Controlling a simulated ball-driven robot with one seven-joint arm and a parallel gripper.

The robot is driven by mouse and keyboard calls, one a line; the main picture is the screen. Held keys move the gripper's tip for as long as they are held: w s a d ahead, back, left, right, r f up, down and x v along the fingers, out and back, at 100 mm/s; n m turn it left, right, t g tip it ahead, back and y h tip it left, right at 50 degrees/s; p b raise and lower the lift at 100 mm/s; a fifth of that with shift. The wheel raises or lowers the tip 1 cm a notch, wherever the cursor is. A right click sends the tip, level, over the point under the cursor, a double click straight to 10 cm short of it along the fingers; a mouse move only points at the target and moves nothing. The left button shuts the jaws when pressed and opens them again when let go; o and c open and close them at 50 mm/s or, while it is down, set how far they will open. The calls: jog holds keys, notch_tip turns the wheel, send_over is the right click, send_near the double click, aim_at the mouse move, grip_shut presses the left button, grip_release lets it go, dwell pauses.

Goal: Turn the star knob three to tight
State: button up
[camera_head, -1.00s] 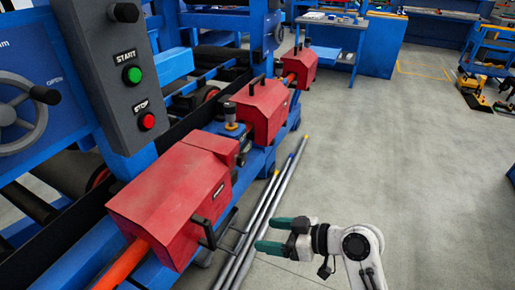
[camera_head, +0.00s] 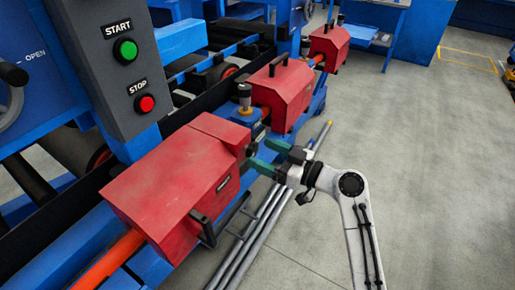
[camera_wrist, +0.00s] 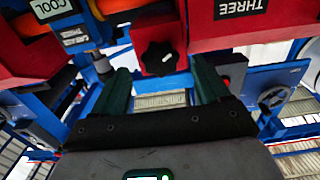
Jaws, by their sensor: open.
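The star knob (camera_wrist: 159,58) is black with a small pale mark, on the front of a red housing. The label THREE (camera_wrist: 240,9) is on the red housing to its right in the wrist view. My gripper (camera_wrist: 160,82) is open, its two green fingers apart below the knob in that picture, one to each side, with no contact visible. In the head view my gripper (camera_head: 258,156) is beside the gap between the nearest red housing (camera_head: 170,185) and the middle red housing (camera_head: 277,97). The knob cannot be made out in the head view.
A grey control box has a green START button (camera_head: 125,50) and a red STOP button (camera_head: 145,103). A COOL label (camera_wrist: 49,7) shows at upper left in the wrist view. Long rods (camera_head: 255,235) lie on the floor beside the machine. The floor to the right is clear.

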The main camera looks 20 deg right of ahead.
aim_at(250, 149)
jog(key=shift+x, duration=1.4)
jog(key=c, duration=1)
